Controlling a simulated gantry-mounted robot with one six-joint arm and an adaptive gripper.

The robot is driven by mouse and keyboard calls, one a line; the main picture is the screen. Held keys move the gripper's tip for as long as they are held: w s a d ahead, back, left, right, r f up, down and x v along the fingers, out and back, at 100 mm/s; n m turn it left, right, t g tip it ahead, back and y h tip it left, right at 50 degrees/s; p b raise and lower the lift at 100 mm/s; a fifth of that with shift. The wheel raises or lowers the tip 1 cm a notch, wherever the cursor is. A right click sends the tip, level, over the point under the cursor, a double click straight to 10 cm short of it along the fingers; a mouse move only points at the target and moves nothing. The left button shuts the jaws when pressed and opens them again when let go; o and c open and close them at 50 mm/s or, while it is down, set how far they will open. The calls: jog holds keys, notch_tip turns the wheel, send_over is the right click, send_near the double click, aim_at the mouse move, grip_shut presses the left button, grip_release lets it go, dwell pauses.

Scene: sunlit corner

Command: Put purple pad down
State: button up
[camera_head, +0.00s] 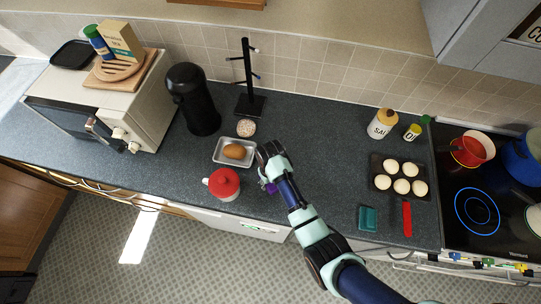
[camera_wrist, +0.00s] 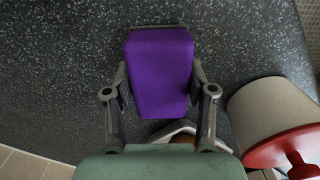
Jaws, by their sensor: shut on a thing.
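The purple pad (camera_wrist: 160,72) is a solid block held between the two fingers of my gripper (camera_wrist: 160,85) in the wrist view. In the head view only a small purple bit of the pad (camera_head: 271,188) shows beside my gripper (camera_head: 266,178), over the dark speckled counter (camera_head: 320,150). The fingers press on both sides of the pad. I cannot tell whether its underside touches the counter or hangs just above it.
A white pot with a red lid (camera_head: 224,184) stands close left of my gripper. A metal tray (camera_head: 219,158) with a brown item is behind it. A muffin pan (camera_head: 380,166), a teal block (camera_head: 368,218) and a red item (camera_head: 407,218) lie right. Counter between is clear.

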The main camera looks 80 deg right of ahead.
jog(key=shift+f, duration=0.3)
jog(key=o, duration=1)
jog(key=shift+f, duration=0.15)
notch_tip(320, 180, up, 12)
jog(key=shift+r+p, duration=0.2)
jog(key=shift+p, duration=0.5)
